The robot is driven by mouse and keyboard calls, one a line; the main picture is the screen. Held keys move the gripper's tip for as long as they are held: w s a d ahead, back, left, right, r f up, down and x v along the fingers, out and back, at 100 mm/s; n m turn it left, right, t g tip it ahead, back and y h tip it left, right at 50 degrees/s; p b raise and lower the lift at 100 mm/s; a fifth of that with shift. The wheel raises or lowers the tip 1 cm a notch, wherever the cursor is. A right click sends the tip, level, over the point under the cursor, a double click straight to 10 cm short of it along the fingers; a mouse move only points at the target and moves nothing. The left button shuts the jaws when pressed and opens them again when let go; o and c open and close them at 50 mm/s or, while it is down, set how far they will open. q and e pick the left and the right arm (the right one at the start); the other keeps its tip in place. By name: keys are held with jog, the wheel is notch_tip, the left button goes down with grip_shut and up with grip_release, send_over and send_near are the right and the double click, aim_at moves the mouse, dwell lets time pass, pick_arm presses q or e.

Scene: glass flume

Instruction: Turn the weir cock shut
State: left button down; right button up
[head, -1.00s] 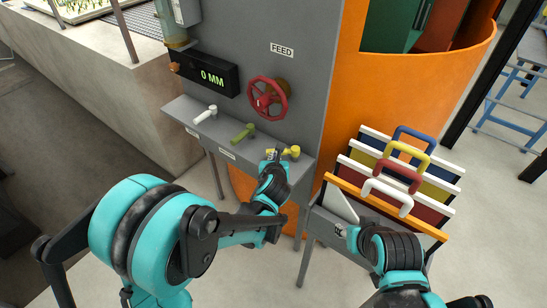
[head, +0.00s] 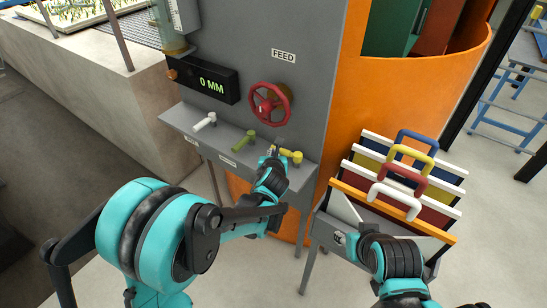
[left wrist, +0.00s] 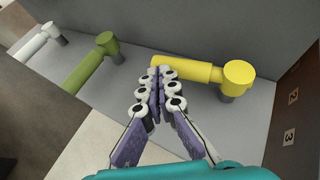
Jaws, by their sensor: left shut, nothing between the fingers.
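Three lever cocks stand on a grey shelf (head: 225,152): white (head: 205,121), olive green (head: 245,141) and yellow (head: 291,156). Their labels are too small to read, so I cannot tell which is the weir cock. In the left wrist view the yellow lever (left wrist: 188,70) points left from its round pivot, roughly along the panel. My left gripper (head: 274,151) is shut and empty at the free end of the yellow lever. Its fingertips (left wrist: 158,75) overlap that end; I cannot tell if they touch. My right gripper (head: 343,238) is low at the right, its fingers unclear.
A red handwheel (head: 269,103) under a FEED sign and a 0 MM display (head: 208,82) are on the panel above. A rack of boards with coloured handles (head: 397,185) stands right, near my right arm. An orange curved wall (head: 400,90) is behind it.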

pick_arm(q)
jog(key=shift+w, duration=0.35)
dwell(0.5)
